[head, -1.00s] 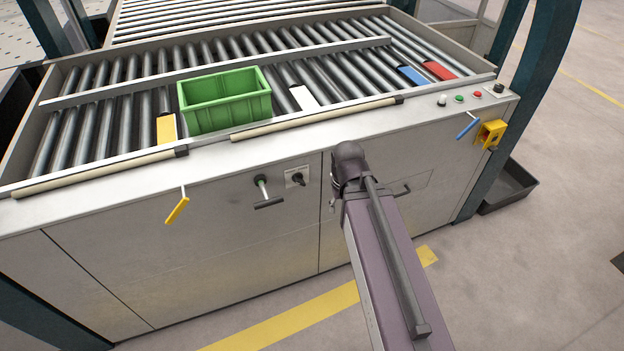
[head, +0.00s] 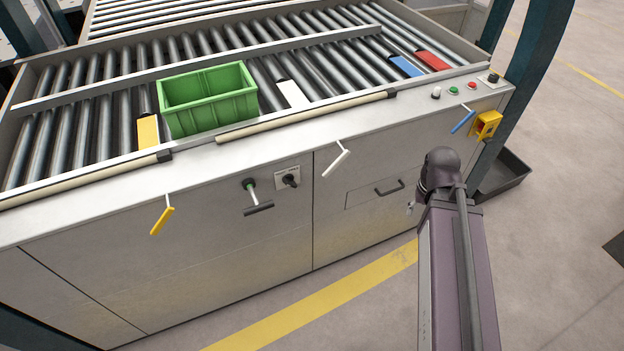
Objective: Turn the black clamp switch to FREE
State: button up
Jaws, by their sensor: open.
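The black clamp switch (head: 291,181) is a small rotary knob on a pale plate on the machine's front panel, left of the panel seam. Its lettering and exact setting are too small to read. My arm (head: 448,240) stands right of the switch, over the right part of the front panel, well apart from it.
Left of the switch is a black T-handle (head: 258,208) with a green collar. A white lever (head: 336,162) hangs to its right, a yellow lever (head: 162,220) further left. A drawer handle (head: 389,188) sits near my arm. A green crate (head: 208,101) stands on the rollers.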

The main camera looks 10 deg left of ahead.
aim_at(287, 179)
jog(key=z, duration=1.05)
jog(key=k, duration=0.7)
jog(key=u, duration=3.65)
jog(key=i, duration=0.1)
jog(key=z, duration=1.5)
